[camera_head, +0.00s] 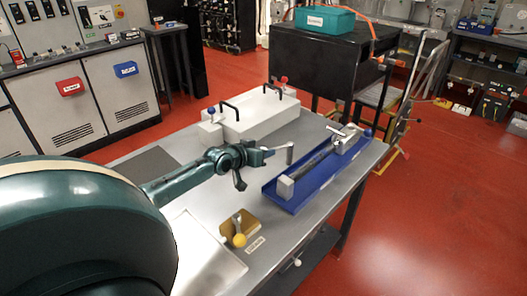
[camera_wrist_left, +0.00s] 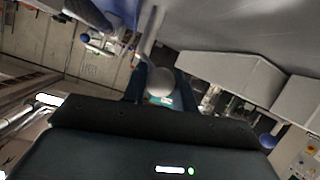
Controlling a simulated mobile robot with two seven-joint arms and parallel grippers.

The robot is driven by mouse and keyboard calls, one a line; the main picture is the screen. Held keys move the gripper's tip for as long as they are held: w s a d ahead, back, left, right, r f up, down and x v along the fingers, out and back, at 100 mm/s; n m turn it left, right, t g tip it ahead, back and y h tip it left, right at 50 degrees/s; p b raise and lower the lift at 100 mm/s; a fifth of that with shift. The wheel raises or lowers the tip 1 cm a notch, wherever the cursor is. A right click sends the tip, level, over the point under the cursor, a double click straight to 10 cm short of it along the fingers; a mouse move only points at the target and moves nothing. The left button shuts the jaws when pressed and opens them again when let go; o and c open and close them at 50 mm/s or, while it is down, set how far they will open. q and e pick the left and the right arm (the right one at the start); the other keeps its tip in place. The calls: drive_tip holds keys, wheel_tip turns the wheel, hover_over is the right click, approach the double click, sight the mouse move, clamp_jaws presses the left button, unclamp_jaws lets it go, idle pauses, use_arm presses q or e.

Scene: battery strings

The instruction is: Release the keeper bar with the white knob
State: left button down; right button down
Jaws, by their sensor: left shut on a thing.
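My left gripper (camera_head: 272,153) reaches out over the steel table and is shut on a pale rounded piece (camera_head: 290,151), above the near left side of the blue tray. In the left wrist view this piece shows as a whitish knob (camera_wrist_left: 160,84) between the fingers. I cannot tell whether it is joined to anything. The blue tray (camera_head: 294,205) holds a long dark bar (camera_head: 317,161), with a light grey block (camera_head: 286,187) at its near end and metal clamp parts at its far end. My right gripper is not in view.
A white box (camera_head: 250,118) with black handles stands behind the gripper. A brass-coloured block with a yellow knob (camera_head: 239,240) sits near the front edge. A small white round thing (camera_head: 297,262) shows below that edge. A black cabinet (camera_head: 325,65) stands behind the table.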

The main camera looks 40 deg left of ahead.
use_arm(q)
drive_tip(key=shift+w+a+r, duration=0.1)
drive_tip(key=shift+a+r, duration=0.3)
drive_tip(key=shift+a, duration=0.05)
drive_tip(key=c, duration=1.5)
unclamp_jaws()
drive_tip(key=o, duration=0.3)
drive_tip(key=shift+f, duration=0.2)
drive_tip(key=shift+o, duration=0.4)
drive_tip(key=shift+f, duration=0.1)
drive_tip(key=shift+d, duration=0.1)
drive_tip(key=p+v, duration=0.2)
drive_tip(key=v, duration=1.1)
